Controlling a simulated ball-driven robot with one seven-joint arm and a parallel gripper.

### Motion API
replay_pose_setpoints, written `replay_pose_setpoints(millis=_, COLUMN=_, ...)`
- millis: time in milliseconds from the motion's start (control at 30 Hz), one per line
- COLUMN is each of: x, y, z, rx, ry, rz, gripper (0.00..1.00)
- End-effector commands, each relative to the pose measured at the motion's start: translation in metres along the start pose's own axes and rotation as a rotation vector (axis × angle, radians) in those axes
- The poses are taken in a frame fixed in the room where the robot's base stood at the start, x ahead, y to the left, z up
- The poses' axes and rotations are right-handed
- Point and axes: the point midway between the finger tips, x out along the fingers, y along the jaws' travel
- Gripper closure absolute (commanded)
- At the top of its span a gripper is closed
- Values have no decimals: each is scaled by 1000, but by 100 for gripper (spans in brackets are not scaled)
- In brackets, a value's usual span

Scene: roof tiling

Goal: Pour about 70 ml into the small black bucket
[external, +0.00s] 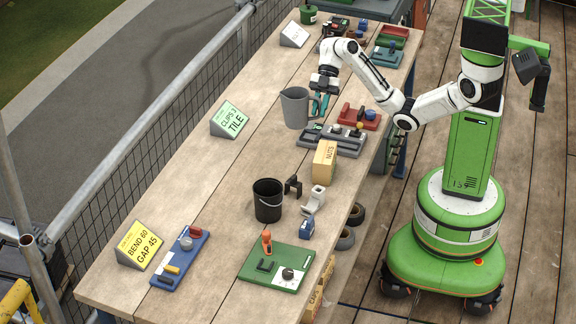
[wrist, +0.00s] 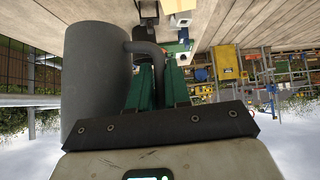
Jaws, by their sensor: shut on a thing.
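A grey jug (external: 295,108) stands upright near the middle of the workbench. My gripper (external: 319,106) is at its right side, with green fingers shut on the jug's handle. In the wrist view the jug (wrist: 95,80) fills the left, and its handle (wrist: 146,47) runs down between my fingers (wrist: 160,85). I cannot tell whether the jug's base touches the bench. The jug's contents are hidden. The small black bucket (external: 268,207) stands upright and open on the bench, nearer the front than the jug, apart from my gripper. Its inside looks dark.
A box marked nuts (external: 325,160) and a grey tool tray (external: 333,140) lie between jug and bucket, to the right. A black bracket (external: 293,185) and a white dispenser (external: 314,199) stand right of the bucket. A green board (external: 277,268) lies in front.

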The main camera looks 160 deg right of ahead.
Motion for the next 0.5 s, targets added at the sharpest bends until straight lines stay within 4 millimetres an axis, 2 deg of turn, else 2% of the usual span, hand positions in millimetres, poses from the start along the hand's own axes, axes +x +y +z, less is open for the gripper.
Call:
replay_pose_setpoints(millis=133, x=-11, y=2, z=-13, rx=-1, ry=-1, rz=3, gripper=100)
replay_pose_setpoints(millis=500, x=12, y=33, z=-46, rx=76, ry=-3, rz=80, gripper=100)
